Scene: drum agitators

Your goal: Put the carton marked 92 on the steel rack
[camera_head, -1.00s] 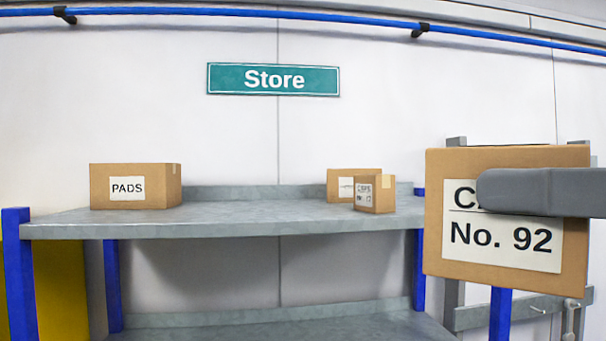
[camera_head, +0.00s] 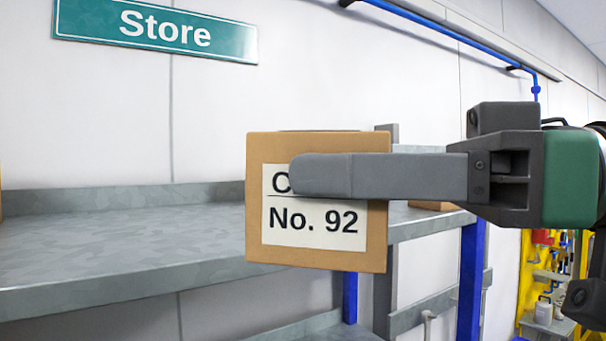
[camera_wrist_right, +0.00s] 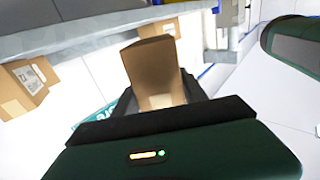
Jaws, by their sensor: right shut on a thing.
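The carton marked No. 92 (camera_head: 318,257) is a brown box with a white label, held upright in the middle of the head view. My right gripper (camera_head: 305,175) is shut on it, one finger across the label and the other mostly hidden behind. The wrist view also shows the carton (camera_wrist_right: 153,65) between the fingers. The steel rack (camera_head: 120,265) has a grey top shelf and blue posts. The carton appears in front of the shelf's right part, apart from its surface as far as I can tell. My left gripper is out of view.
Another carton (camera_head: 431,205) stands on the shelf's right part, mostly hidden behind my gripper. The shelf's left and middle stretch is bare. A lower shelf (camera_head: 310,330) shows below. A yellow rack with small items (camera_head: 545,300) stands at the far right. A Store sign (camera_head: 160,30) hangs above.

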